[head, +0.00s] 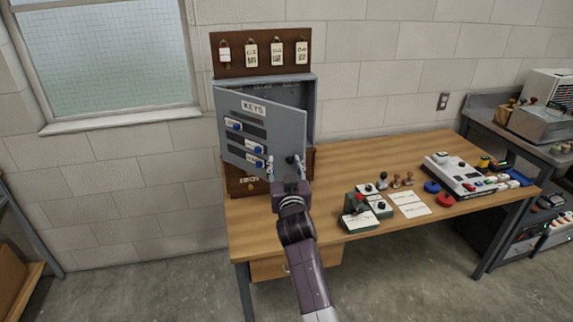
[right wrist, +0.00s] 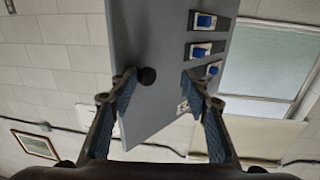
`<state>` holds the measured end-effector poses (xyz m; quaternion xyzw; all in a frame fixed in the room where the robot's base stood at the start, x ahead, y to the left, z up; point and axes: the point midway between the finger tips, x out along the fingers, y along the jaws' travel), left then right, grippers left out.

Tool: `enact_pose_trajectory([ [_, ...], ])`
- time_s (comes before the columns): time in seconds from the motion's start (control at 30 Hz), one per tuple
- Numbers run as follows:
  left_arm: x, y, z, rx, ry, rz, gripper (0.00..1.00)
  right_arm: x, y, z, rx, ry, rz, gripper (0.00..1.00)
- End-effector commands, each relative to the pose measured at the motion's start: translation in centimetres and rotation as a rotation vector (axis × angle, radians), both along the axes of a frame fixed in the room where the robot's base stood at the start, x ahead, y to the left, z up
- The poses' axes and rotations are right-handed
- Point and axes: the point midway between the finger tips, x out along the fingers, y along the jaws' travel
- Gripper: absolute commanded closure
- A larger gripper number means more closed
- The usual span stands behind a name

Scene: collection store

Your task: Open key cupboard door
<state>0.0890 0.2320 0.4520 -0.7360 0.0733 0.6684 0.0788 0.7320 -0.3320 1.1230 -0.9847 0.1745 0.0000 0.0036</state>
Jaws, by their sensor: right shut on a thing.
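The key cupboard (head: 310,85) is a grey metal box on the back of the wooden desk. Its grey door (head: 275,122), labelled KEYS, stands ajar, its right edge swung out from the box. In the right wrist view the door (right wrist: 160,40) hangs between my fingers. My right gripper (head: 284,165) is at the door's lower right, its fingers on either side of the round black knob (head: 290,159). The knob (right wrist: 147,76) is by the left fingertip of the gripper (right wrist: 160,82) in the wrist view. Exact finger contact is unclear. My left gripper is out of view.
A board of tags (head: 262,52) stands behind the cupboard, and a wooden drawer unit (head: 240,184) is below it. A green device (head: 358,204), cards (head: 408,203), stamps and a pale machine (head: 462,174) occupy the desk's right.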

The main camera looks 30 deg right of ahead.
Motion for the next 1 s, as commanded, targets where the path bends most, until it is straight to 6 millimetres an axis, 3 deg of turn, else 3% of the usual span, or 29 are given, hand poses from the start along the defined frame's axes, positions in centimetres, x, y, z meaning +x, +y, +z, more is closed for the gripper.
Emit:
enact_pose_trajectory([
  [0.27, -0.3, 0.5, 0.0, 0.006, 0.004, 0.002, 0.6, 0.2, 0.5, 2.0, -0.004, -0.02, 0.01, 0.66],
  [0.7, -0.1, 0.3, 0.0, 0.003, 0.001, 0.0, 0.6, -0.2, -0.2, 9.3, 0.001, -0.011, 0.003, 0.66],
  [1.0, 0.0, 0.2, 0.0, 0.002, 0.001, 0.0, 0.6, -0.3, -0.3, 10.3, 0.002, -0.005, 0.001, 0.66],
])
